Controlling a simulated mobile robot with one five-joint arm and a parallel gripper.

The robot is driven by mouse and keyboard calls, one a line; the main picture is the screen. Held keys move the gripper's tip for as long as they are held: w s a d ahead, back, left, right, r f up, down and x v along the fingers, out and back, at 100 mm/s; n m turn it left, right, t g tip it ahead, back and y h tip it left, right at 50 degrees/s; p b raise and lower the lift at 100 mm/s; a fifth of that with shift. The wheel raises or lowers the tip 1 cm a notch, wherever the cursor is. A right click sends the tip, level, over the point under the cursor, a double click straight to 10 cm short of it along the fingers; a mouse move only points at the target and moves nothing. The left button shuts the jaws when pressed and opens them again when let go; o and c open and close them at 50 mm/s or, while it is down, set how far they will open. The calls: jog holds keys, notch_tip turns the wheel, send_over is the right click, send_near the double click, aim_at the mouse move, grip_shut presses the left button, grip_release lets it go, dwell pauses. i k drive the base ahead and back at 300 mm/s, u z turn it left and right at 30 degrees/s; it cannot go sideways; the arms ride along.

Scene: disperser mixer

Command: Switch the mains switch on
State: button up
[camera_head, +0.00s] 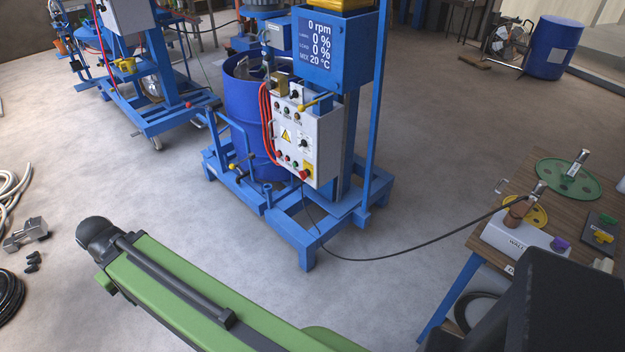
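The disperser mixer stands in the middle on a blue frame (290,232). Its grey control panel (322,137) faces me and carries several knobs, lamps and buttons. A red knob on a yellow plate (304,174) is at the panel's bottom edge, and a black rotary knob (304,143) sits higher. A yellow-tipped lever (314,103) is near the top. I cannot tell which one is the mains switch or how it is set. My green arm link crosses the foreground, apart from the mixer; my gripper is not in view.
A blue drum (243,105) stands behind the panel. Hoses (12,190) lie at the left.

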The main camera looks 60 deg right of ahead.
aim_at(303, 174)
jog(key=z, duration=0.1)
jog(key=i, duration=1)
jog(key=u, duration=0.05)
